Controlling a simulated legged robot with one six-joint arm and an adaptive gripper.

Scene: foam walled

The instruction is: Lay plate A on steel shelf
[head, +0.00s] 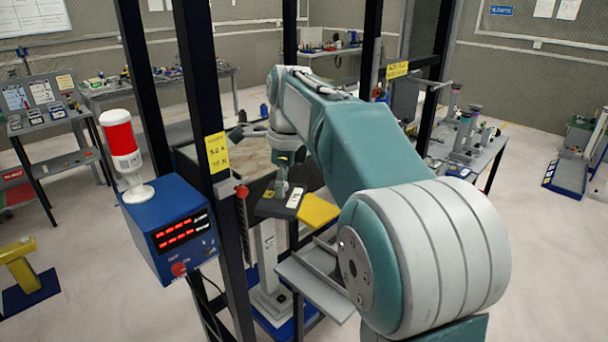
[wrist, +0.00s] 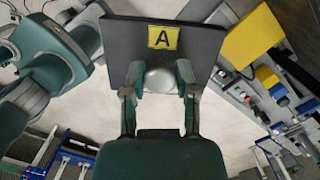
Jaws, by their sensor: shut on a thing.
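Plate A (wrist: 205,45) is a dark square plate with a yellow "A" label. In the wrist view my gripper (wrist: 160,82) is shut on the silver knob of the plate, and the plate fills the top middle. In the head view the dark plate (head: 272,209) hangs below my gripper (head: 283,186), above the stand's base. A grey metal ledge (head: 312,291), which looks like the steel shelf, sits lower and to the right of the plate, partly hidden by my arm. The plate is apart from it.
A yellow plate or block (head: 320,210) is just right of plate A. Dark upright posts (head: 207,100) stand to the left, with a blue readout box (head: 175,232) carrying a red-and-white lamp. Benches (head: 470,140) stand farther back.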

